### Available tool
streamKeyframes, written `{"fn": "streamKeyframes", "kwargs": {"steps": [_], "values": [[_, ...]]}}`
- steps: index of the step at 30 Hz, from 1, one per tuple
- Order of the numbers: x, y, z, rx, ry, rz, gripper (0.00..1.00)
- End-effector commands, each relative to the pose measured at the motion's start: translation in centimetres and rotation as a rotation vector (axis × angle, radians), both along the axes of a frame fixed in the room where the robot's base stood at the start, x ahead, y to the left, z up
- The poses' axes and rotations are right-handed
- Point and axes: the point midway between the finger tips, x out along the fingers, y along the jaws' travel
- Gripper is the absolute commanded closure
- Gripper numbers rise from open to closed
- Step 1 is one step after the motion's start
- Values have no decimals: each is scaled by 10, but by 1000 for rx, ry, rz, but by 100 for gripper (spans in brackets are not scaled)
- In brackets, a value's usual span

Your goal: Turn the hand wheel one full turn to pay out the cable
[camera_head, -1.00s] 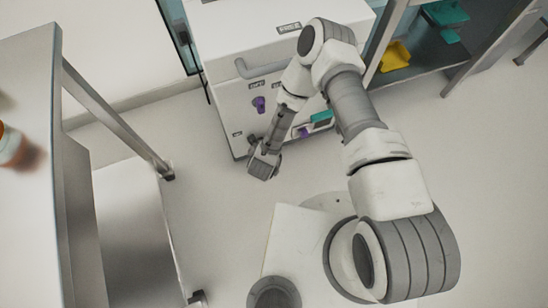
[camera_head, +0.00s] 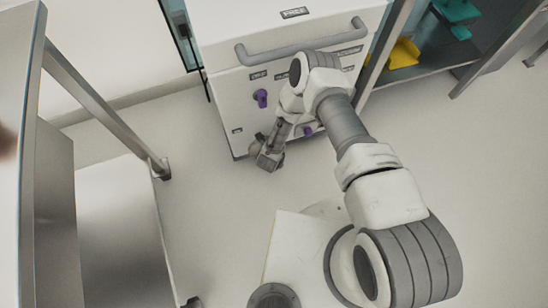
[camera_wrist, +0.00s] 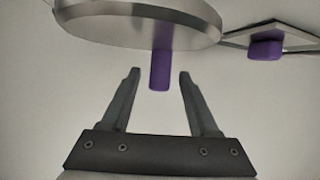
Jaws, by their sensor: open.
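In the wrist view, a round metal wheel (camera_wrist: 145,22) fills the top, with a purple handle peg (camera_wrist: 161,68) sticking out from it toward me. My gripper (camera_wrist: 159,78) is open. The peg's end shows between the two fingertips, with a gap on both sides. In the head view, my gripper (camera_head: 268,160) is at the lower left of the front of a white cabinet (camera_head: 225,95). The wheel is mostly hidden there behind my gripper and arm.
A purple knob (camera_head: 261,98) is higher on the cabinet front, below a grey bar handle (camera_head: 300,52). Another purple part (camera_wrist: 265,49) on a plate sits right of the wheel. A metal table (camera_head: 125,225) stands at left. Floor between is clear.

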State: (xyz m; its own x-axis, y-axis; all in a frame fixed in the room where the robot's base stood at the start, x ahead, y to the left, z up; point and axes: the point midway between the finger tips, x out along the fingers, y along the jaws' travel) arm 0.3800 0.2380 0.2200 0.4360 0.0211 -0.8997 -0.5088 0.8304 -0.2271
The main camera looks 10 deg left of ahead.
Motion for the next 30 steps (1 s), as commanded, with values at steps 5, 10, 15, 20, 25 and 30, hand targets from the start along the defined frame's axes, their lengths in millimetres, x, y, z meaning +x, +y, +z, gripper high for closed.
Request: {"fn": "streamKeyframes", "kwargs": {"steps": [5,10,15,20,25,30], "values": [[0,0,0,0,0,0,39],[0,0,0,0,0,0,64],[0,0,0,0,0,0,95],[0,0,0,0,0,0,100],[0,0,0,-7,-4,1,100],[-1,0,1,-43,-26,2,100]]}}
